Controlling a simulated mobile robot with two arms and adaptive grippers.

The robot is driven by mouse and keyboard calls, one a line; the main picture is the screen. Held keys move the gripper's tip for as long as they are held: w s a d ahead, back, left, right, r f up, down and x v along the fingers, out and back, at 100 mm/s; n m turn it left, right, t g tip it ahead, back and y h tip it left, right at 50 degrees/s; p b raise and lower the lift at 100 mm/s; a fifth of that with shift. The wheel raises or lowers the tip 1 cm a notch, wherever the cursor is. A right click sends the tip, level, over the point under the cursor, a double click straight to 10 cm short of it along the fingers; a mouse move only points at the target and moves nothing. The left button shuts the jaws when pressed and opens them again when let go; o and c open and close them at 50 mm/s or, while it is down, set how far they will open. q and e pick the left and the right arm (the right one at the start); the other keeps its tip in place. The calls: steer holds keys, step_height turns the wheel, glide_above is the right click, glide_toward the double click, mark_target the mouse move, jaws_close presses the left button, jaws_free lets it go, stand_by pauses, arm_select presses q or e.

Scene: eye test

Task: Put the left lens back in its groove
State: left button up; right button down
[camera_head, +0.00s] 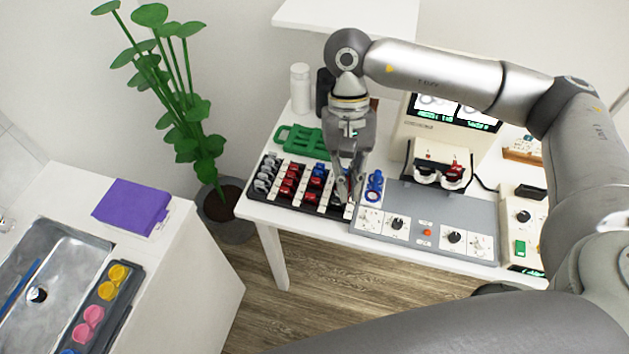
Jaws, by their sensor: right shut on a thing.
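My right gripper (350,196) points down over the right end of the black lens rack (262,197). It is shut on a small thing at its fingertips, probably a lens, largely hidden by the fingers. The rack holds rows of dark, red and blue lenses in grooves between white strips. A blue ringed piece (375,184) shows just right of the fingers; I cannot tell whether it touches them. A trial frame or viewer (440,160) with a red lens (454,173) on its right side stands behind the grey panel. My left gripper is not in view.
A grey control panel (427,212) with knobs lies right of the rack. A green tray (303,140), a white bottle (300,88) and a dark bottle stand behind. A screen device (455,115) is at the back. A plant and a sink counter (190,270) are left.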

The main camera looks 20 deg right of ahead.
step_height(320, 180, down, 2)
steer(key=w+a+f+m+y, duration=0.1)
steer(key=w+a+m+y, duration=0.15)
steer(key=m, duration=0.25)
steer(key=m+t+b, duration=0.2)
steer(key=m+t, duration=0.5)
steer(key=m, duration=1.1)
glide_above(313, 181)
steer(key=s, duration=0.2)
steer(key=shift+f, duration=4.55)
steer(key=shift+s+b+x, duration=0.25)
steer(key=shift+b+x, duration=0.35)
steer(key=shift+x, duration=0.5)
steer(key=shift+f, duration=0.2)
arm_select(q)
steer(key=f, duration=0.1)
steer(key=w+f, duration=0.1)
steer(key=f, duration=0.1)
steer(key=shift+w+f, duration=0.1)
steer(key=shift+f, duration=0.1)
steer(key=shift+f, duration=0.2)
arm_select(e)
steer(key=shift+f, duration=0.2)
